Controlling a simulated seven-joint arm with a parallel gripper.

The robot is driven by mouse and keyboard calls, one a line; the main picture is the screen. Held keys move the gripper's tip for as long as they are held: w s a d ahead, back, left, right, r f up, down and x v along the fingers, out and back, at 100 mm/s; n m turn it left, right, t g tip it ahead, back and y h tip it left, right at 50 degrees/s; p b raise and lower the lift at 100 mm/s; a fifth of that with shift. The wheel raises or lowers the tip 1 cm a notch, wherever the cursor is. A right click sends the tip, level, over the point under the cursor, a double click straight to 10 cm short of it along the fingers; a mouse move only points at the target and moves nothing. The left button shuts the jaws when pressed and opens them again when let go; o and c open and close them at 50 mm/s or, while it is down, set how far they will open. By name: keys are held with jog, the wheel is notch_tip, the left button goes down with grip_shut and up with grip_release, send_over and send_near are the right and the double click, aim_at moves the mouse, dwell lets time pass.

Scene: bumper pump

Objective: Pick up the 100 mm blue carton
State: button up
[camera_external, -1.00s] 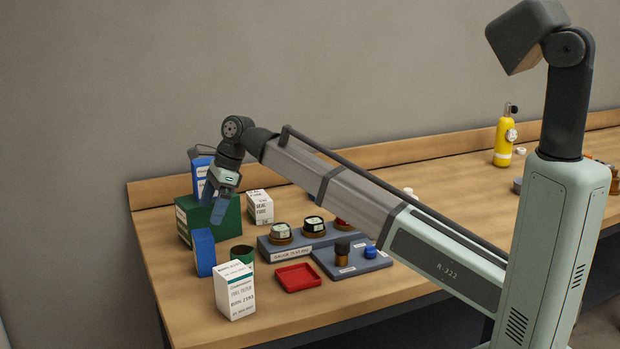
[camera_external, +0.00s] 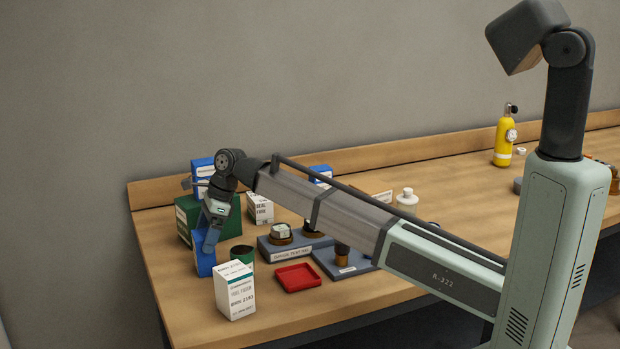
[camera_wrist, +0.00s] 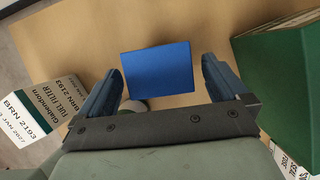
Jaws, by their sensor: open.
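A plain blue carton (camera_external: 204,263) stands upright on the bench near its left end, in front of a large green box. My gripper (camera_external: 210,246) is at its top, pointing down, and partly covers it. In the wrist view the blue carton's top (camera_wrist: 158,68) lies between the two open fingers (camera_wrist: 161,66), with a gap visible on each side. Other blue cartons show on or behind the green box (camera_external: 203,167) and at the back of the bench (camera_external: 320,171). No size marking is readable on any of them.
The green box (camera_external: 222,222) stands close behind; it is at the right in the wrist view (camera_wrist: 275,75). A red tray (camera_external: 297,277) lies to the right.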

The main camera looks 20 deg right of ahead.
aim_at(196, 264)
jog(key=x, duration=0.4)
jog(key=shift+a+f, duration=0.1)
jog(key=shift+f, duration=0.3)
jog(key=shift+c, duration=0.3)
jog(key=c, duration=1.1)
